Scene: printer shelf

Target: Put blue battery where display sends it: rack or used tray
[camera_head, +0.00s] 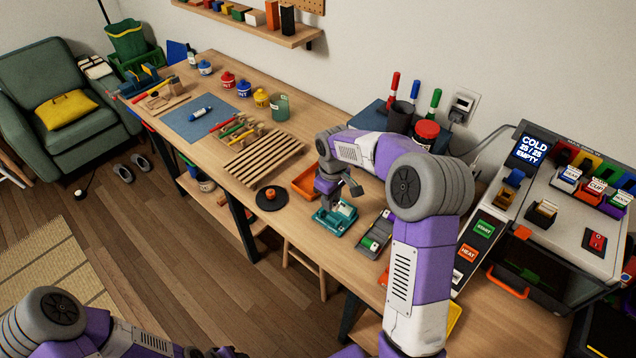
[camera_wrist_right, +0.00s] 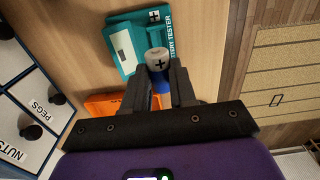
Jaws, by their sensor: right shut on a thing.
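My right gripper (camera_head: 326,203) is low over the workbench at the teal battery tester (camera_head: 348,222). The tester has a pale window, with no readable reading. An orange tray (camera_head: 303,184) lies just behind the tester. A grey holder with green parts (camera_head: 375,238), possibly the rack, is to its right. My left arm is at the bottom left; its jaws are unclear.
A slatted wooden rack (camera_head: 262,160) and a dark round disc (camera_head: 271,198) lie left of the tester.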

